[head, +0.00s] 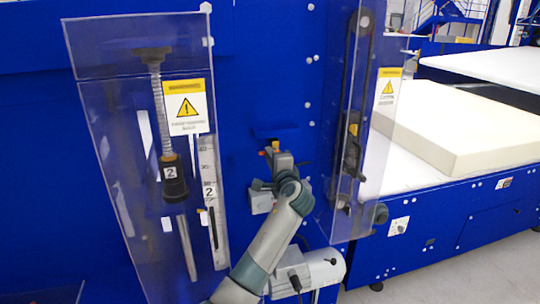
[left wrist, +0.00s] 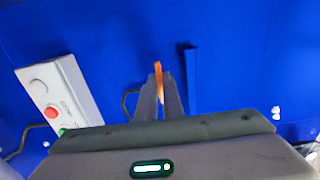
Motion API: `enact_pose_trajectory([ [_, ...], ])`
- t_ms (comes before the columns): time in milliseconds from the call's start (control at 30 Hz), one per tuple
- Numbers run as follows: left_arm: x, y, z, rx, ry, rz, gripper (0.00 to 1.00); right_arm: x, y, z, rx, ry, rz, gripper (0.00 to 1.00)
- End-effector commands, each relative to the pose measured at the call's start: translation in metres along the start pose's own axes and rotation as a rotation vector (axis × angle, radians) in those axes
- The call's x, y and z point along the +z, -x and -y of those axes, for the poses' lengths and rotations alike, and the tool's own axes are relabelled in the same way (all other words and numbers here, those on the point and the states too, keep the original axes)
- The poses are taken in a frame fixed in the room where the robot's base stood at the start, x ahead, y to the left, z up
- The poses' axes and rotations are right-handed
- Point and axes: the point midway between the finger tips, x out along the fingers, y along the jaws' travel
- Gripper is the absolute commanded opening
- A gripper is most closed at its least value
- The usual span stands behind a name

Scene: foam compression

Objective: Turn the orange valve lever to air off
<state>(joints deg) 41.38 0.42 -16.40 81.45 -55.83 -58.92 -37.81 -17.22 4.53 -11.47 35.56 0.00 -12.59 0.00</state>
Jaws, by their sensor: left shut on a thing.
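The orange valve lever (left wrist: 158,72) is a thin upright strip in the left wrist view, between the two grey fingers of my left gripper (left wrist: 159,92). The fingers are shut on it, and its upper end shows beyond their tips. In the head view my left gripper (head: 275,158) is at the blue machine face, between the two clear guards. The valve body and any air on or off marking are hidden or too small to read. My right gripper is not in view.
A grey button box (left wrist: 58,95) with red and green buttons is left of the gripper in the left wrist view. Clear guards (head: 105,130) and (head: 385,130) flank my arm in the head view. A blue ledge (head: 275,131) is just above the gripper. A foam block (head: 440,120) lies at right.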

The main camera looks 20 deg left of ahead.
Motion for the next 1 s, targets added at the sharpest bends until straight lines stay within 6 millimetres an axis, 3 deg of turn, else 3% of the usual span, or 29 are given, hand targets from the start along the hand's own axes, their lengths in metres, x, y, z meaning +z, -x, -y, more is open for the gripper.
enact_pose_trajectory([
  [200,0.0,0.0,0.003,-0.005,0.0,-0.001,0.0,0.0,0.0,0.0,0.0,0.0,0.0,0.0],
  [233,0.0,0.0,0.003,-0.005,0.0,-0.001,0.12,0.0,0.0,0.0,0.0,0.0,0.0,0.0],
  [300,0.0,0.0,0.003,-0.005,0.0,-0.001,0.26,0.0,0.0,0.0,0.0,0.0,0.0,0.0],
  [733,0.0,0.004,0.0,-0.002,0.001,-0.001,0.26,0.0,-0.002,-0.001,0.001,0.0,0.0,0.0],
  [1000,-0.001,0.029,-0.003,-0.001,0.004,-0.002,0.26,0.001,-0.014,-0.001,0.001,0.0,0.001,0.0],
])
